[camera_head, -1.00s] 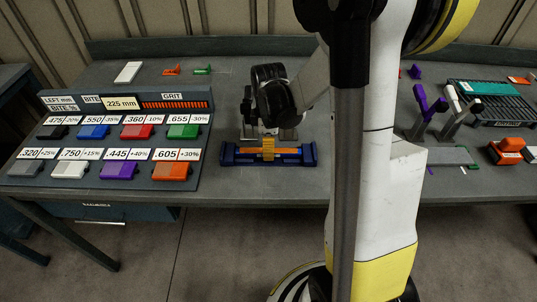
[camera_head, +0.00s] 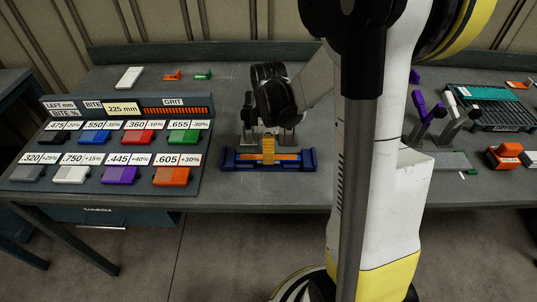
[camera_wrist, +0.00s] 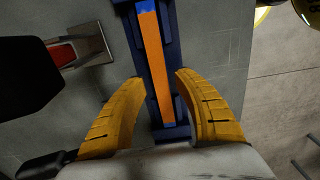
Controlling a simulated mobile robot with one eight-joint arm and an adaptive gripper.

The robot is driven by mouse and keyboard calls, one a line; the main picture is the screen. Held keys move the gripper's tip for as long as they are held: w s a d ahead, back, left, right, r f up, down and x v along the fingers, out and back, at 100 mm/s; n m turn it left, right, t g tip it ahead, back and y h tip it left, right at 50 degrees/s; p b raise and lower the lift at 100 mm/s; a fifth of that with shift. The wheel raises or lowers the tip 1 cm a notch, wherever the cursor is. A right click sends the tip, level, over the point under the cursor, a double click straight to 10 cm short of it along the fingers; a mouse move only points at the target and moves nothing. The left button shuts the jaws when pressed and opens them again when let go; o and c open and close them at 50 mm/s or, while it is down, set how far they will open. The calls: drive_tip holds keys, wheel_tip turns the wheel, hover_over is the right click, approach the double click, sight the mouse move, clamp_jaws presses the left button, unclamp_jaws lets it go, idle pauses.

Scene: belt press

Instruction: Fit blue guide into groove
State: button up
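A dark blue channelled piece (camera_head: 229,161) lies crosswise near the table's front edge, with an orange strip (camera_head: 287,157) along its middle. In the wrist view the dark blue piece (camera_wrist: 131,27) runs top to bottom, with the orange strip (camera_wrist: 155,65) inside it. Brighter blue (camera_wrist: 146,6) shows at the strip's ends; I cannot tell whether this is a separate guide. My gripper (camera_wrist: 159,80) is open, its yellow fingers on either side of the strip, with nothing visibly held. In the head view my gripper (camera_head: 268,150) is over the piece's middle; its contact is hidden.
A sloped panel (camera_head: 205,170) with several coloured blocks and number labels stands at left. Purple levers (camera_head: 420,104), a dark rack (camera_head: 515,118) and a red-orange block (camera_head: 506,154) are at right. My arm hides the table between.

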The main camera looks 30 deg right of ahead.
wheel_tip(320, 180, up, 10)
drive_tip(key=f+p, duration=0.1)
drive_tip(key=p, duration=0.2)
drive_tip(key=s+a+r+m+t, duration=0.7)
drive_tip(key=s+a+r+m, duration=0.2)
drive_tip(key=s+a+m, duration=0.2)
drive_tip(key=shift+a+r, duration=0.35)
drive_tip(key=shift+a, duration=0.9)
drive_tip(key=shift+w, duration=0.1)
